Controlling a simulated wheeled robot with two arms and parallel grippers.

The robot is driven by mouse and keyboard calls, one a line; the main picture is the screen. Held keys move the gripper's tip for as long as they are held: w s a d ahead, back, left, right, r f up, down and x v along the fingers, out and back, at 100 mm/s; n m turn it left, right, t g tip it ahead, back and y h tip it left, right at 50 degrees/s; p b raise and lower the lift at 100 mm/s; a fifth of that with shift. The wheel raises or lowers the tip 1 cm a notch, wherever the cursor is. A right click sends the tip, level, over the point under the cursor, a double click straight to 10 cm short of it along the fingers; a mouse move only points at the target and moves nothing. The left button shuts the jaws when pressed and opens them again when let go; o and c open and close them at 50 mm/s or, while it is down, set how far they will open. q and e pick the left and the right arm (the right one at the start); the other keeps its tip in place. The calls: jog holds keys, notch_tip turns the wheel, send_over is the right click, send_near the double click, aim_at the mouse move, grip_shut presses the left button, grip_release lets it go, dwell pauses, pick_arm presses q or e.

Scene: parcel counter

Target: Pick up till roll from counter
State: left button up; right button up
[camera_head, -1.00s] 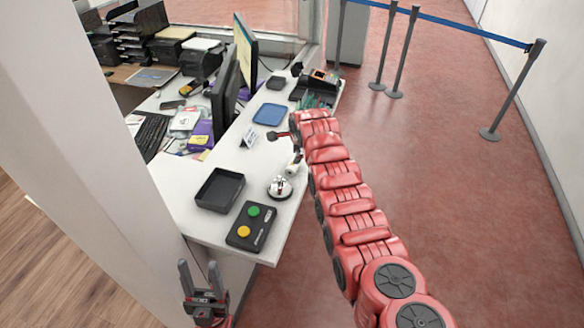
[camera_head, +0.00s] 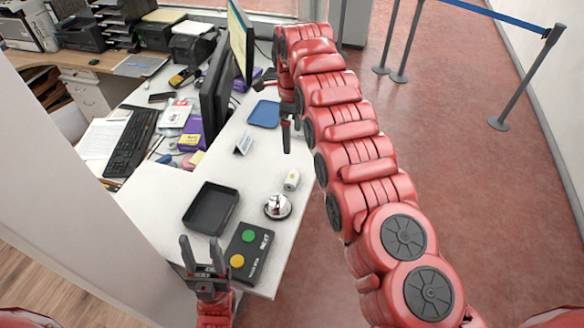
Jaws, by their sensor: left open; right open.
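The till roll (camera_head: 291,181) is a small white roll on the white counter (camera_head: 253,185), near its right edge and just behind the silver bell. My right arm reaches over the counter's right side. My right gripper (camera_head: 279,115) is open and empty above the counter, beyond the roll; the arm hides part of it. My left gripper (camera_head: 204,255) is open and empty with its fingers pointing up, in front of the black tray and left of the button box.
Close to the roll are the silver bell (camera_head: 277,207), the black tray (camera_head: 211,208) and a button box (camera_head: 249,252). A small sign (camera_head: 243,144) and a blue tray (camera_head: 264,114) lie farther back. Monitors (camera_head: 216,95) stand at the left. Counter between sign and roll is clear.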

jog(key=b, duration=0.5)
send_near(292, 177)
jog(key=f, duration=0.3)
jog(key=f+p, duration=0.1)
jog(key=shift+w+d+f, duration=0.1)
jog(key=shift+w+f, duration=0.15)
jog(key=shift+s+f, duration=0.15)
jog(key=shift+f, duration=0.3)
notch_tip(292, 177, down, 3)
jog(key=shift+s+r+p, duration=0.1)
jog(key=shift+r+p, duration=0.1)
jog(key=shift+p, duration=0.3)
notch_tip(292, 177, down, 2)
jog(key=shift+f+b, duration=0.15)
jog(key=shift+b, duration=0.5)
jog(key=c, duration=1.3)
